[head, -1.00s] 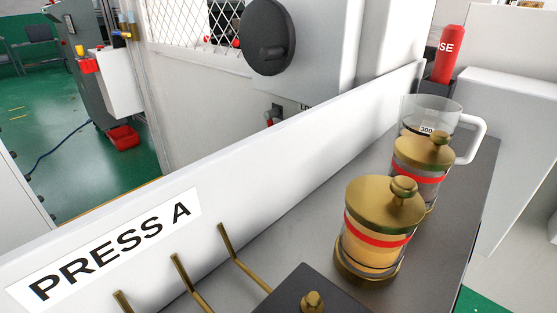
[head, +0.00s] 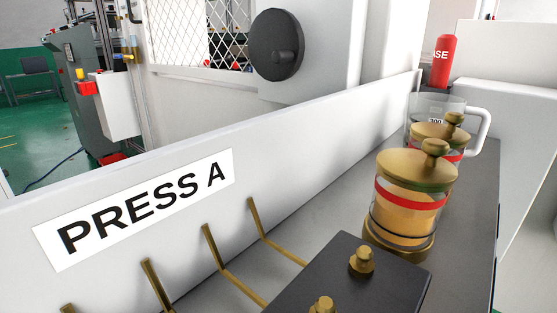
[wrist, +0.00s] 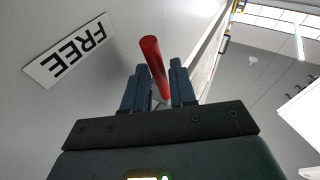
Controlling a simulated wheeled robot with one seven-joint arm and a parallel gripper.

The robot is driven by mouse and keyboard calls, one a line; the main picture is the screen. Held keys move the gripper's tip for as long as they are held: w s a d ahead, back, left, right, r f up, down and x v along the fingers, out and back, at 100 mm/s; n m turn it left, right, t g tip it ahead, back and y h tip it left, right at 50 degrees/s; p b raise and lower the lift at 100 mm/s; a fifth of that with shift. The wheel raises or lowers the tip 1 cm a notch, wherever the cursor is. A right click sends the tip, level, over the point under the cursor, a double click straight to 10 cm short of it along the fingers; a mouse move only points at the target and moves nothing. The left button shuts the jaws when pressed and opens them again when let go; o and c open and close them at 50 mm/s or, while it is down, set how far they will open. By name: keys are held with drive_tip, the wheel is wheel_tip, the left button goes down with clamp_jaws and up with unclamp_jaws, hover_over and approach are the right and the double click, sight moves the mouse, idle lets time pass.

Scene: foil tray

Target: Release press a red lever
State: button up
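In the wrist view a red lever (wrist: 154,68), a plain round rod, stands out between the two dark blue fingers of my gripper (wrist: 160,88). The fingers are apart, with a gap on the lever's left side; whether the right finger touches it I cannot tell. A white label reading "FREE" (wrist: 66,50) is on the grey wall to the left, upside down in this view. My gripper does not show in the head view.
In the head view a white panel labelled "PRESS A" (head: 138,205) runs along a counter with brass hooks (head: 235,275), a dark block (head: 345,280), and brass-lidded glass jars (head: 410,200). A red cylinder (head: 443,62) with partial lettering stands at the far end.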

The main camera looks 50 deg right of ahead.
drive_tip(key=shift+o, duration=1.3)
drive_tip(key=shift+s+f, duration=0.1)
drive_tip(key=b+v, duration=0.1)
drive_tip(key=v, duration=0.6)
drive_tip(key=shift+s+a+b, duration=0.2)
drive_tip(key=shift+s+b, duration=0.05)
drive_tip(key=shift+b, duration=0.05)
